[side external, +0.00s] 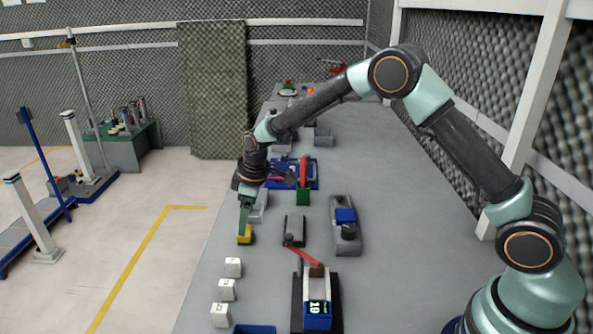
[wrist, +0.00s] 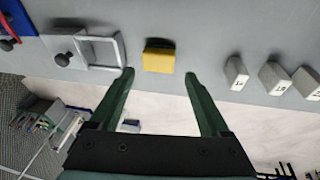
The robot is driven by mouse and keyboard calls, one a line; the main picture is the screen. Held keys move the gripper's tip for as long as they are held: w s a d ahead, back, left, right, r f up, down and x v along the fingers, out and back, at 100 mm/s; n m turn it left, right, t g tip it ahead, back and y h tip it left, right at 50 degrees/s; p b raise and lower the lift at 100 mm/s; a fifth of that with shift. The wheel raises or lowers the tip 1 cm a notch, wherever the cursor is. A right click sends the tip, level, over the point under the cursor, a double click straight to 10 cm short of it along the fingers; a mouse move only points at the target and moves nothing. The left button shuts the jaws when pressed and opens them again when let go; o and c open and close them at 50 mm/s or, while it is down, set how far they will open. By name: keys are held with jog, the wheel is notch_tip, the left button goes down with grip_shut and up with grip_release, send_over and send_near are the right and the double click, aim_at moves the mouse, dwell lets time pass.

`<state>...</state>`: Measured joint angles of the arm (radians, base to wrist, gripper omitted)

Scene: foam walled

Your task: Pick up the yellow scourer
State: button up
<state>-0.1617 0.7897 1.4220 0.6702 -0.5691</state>
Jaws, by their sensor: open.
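The yellow scourer (wrist: 159,60) lies on the grey table in the wrist view, with a dark strip along its upper edge. It sits just beyond my gripper (wrist: 160,74), roughly centred between the two green fingertips. The fingers are open with nothing between them. In the side view my gripper (side external: 245,221) points down over the scourer (side external: 244,238), near the table's left edge. The fingers hide part of the scourer there. I cannot tell whether they touch it.
Several white numbered blocks (side external: 227,290) stand along the table's left edge. A grey frame (wrist: 98,51) lies left of the scourer in the wrist view. A device with a red lever (side external: 302,257) and a grey-blue fixture (side external: 346,226) stand to the right. Bare table (side external: 395,225) lies beyond.

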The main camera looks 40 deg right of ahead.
jog(key=shift+x, duration=2.7)
jog(key=shift+s+d, duration=0.15)
jog(key=shift+d, duration=0.05)
jog(key=c, duration=1.1)
jog(key=shift+r, duration=0.1)
notch_tip(320, 180, up, 20)
jog(key=shift+f, duration=0.1)
jog(key=shift+c, duration=0.2)
